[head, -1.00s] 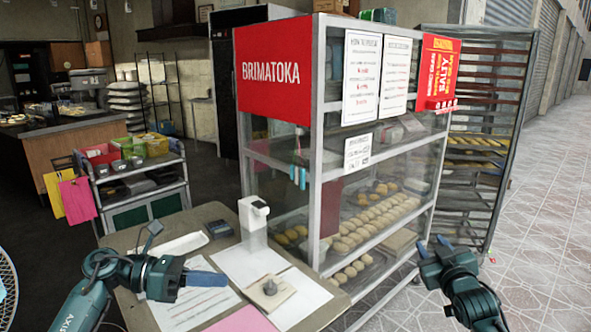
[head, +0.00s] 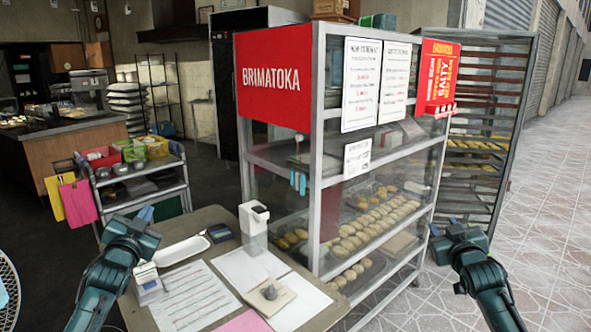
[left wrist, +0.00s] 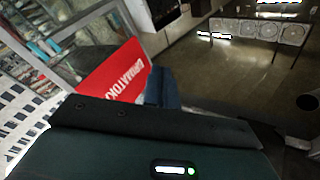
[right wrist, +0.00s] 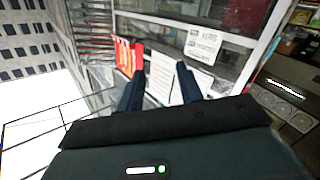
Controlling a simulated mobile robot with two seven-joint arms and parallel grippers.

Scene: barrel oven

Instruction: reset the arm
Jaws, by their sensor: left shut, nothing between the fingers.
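My left gripper (head: 145,213) is at the left in the head view, above the left edge of the table, pointing away from me. Its blue fingers are together with nothing between them; they also show closed in the left wrist view (left wrist: 155,85).
A table (head: 222,222) with papers, a white dispenser (head: 254,222) and a tray (head: 181,250) stands in front. The glass display case (head: 330,190) with the red BRIMATOKA sign holds bread. A cart (head: 140,188) is at left, a tall rack (head: 487,150) behind right. Tiled floor at right is open.

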